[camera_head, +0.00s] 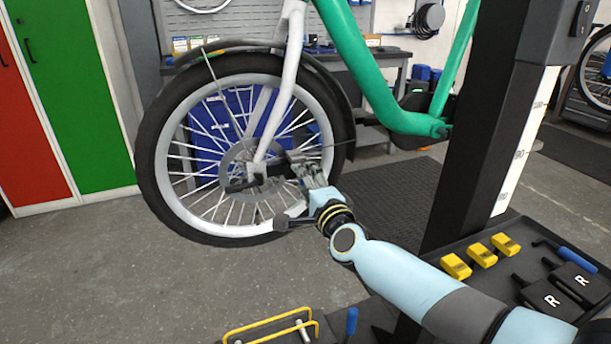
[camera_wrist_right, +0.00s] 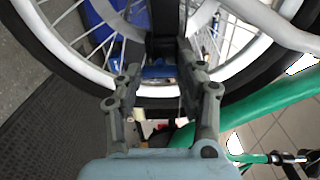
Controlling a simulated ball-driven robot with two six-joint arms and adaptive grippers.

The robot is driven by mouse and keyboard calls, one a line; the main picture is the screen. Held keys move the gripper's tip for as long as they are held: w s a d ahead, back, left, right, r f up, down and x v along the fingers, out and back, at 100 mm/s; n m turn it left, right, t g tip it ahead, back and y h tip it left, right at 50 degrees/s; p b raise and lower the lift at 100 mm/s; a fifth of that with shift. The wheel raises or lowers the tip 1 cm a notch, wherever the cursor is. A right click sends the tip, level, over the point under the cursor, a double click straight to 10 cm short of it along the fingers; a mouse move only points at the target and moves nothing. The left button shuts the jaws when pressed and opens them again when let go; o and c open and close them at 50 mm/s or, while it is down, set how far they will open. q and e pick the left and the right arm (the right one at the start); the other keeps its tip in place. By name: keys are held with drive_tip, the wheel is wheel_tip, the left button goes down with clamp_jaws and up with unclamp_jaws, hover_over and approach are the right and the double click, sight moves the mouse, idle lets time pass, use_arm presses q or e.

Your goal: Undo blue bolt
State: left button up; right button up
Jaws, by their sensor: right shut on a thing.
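My right gripper (camera_head: 283,175) is at the hub of the bicycle's front wheel (camera_head: 146,160), beside the lower end of the white fork (camera_head: 282,105). It is shut on a black bar-shaped thing (camera_head: 240,186), which shows between the fingers in the right wrist view (camera_wrist_right: 163,22). I cannot tell whether this is a tool or part of the bike. A small blue patch (camera_wrist_right: 158,71) shows between the fingers in that view; I cannot tell whether it is the blue bolt. No blue bolt can be made out at the hub in the head view. My left gripper is not in view.
A black tray (camera_head: 495,272) at the lower right holds several yellow pieces (camera_head: 482,255), black blocks marked R (camera_head: 552,300) and a blue-handled tool (camera_head: 578,260). A yellow-railed holder (camera_head: 268,325) is at the bottom. A dark post (camera_head: 480,130) stands right of the wheel. Floor to the left is clear.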

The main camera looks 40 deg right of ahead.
drive_tip(key=shift+n+p, duration=4.2)
drive_tip(key=shift+n, duration=4.9)
drive_tip(key=shift+f, duration=0.1)
drive_tip(key=shift+c, duration=0.2)
drive_tip(key=o, duration=1.2)
drive_tip(key=shift+f, duration=0.1)
drive_tip(key=shift+s, duration=0.1)
